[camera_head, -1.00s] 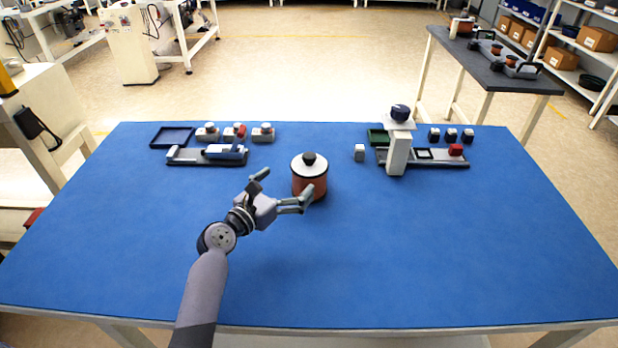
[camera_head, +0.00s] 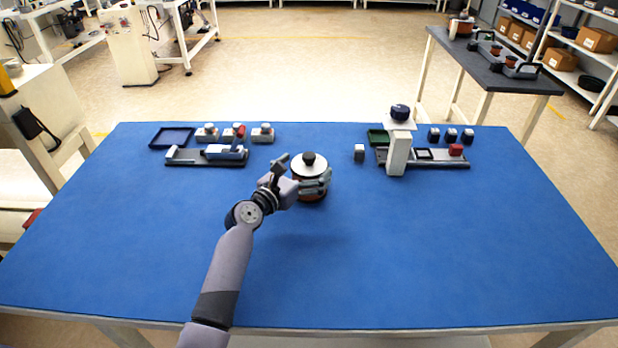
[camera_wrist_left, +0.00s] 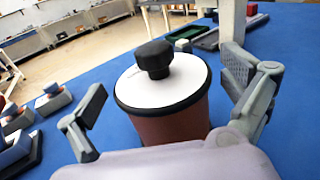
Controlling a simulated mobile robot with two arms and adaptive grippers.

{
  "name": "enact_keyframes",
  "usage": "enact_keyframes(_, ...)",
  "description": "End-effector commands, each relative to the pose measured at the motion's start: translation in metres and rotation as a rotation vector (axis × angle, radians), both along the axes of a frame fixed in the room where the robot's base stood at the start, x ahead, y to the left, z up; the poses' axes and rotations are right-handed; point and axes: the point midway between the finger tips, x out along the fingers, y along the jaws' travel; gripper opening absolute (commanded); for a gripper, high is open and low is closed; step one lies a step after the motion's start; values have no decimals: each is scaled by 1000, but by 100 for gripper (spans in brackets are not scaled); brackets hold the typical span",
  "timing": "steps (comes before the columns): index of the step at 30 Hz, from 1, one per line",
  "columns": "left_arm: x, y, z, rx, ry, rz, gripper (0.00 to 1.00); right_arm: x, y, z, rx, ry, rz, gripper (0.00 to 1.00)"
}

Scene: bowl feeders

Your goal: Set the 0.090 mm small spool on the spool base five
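A red-brown cylinder with a white top and black knob (camera_head: 309,166) stands upright near the middle of the blue table; it looks spool-like, but I read no size label. It also shows in the left wrist view (camera_wrist_left: 168,85). My left gripper (camera_head: 303,172) is at its near left side. In the left wrist view my left gripper (camera_wrist_left: 167,85) is open, one finger on each side of the cylinder, with visible gaps. My right gripper is not in view. I cannot tell which thing is spool base five.
A grey fixture (camera_head: 207,157), a dark blue tray (camera_head: 172,138) and several small knobbed blocks stand at the back left. A white post (camera_head: 398,155), a rail fixture and small blocks stand at the back right. The table's front half is clear. A dark side table (camera_head: 490,72) holds similar red parts.

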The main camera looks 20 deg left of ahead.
Motion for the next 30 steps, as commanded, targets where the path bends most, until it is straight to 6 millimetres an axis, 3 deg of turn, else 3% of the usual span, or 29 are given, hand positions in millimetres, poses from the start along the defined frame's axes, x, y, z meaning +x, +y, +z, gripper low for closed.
enact_keyframes(30,0,0,0,-1,0,0,27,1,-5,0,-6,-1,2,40)
